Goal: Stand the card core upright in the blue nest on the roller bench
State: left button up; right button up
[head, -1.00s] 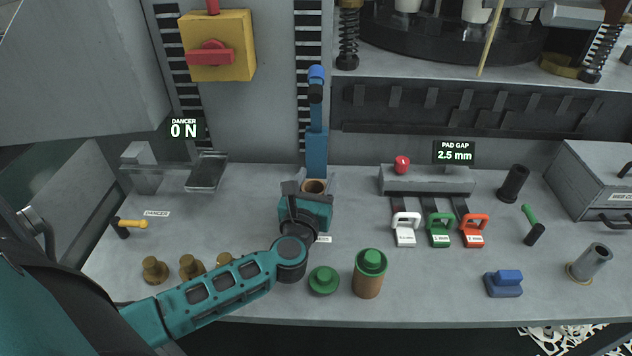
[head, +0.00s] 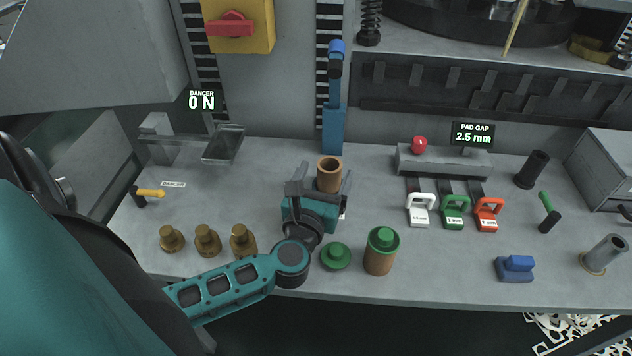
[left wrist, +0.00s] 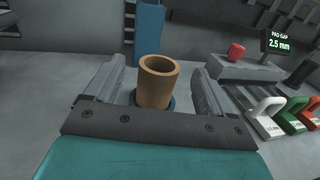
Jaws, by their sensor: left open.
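The card core (head: 329,173), a short brown hollow tube, stands upright on the roller bench in front of the blue post. In the left wrist view the core (left wrist: 157,84) has a dark blue ring, the nest (left wrist: 172,104), around its foot; the core looks seated in it, though the foot is partly hidden. My left gripper (head: 319,186) is open on the near side of the core. In the left wrist view my left gripper (left wrist: 159,78) has a finger on each side of the core, with a gap at both sides. My right gripper is not in view.
A blue post (head: 333,130) rises right behind the core. A green knob (head: 336,257) and a green-capped brown roll (head: 380,252) stand close to my left wrist. Several brass pieces (head: 207,240) stand at left.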

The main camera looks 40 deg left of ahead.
pick_arm(q)
jog(key=v, duration=0.5)
jog(key=shift+s+d, duration=0.25)
jog(key=shift+s, duration=0.35)
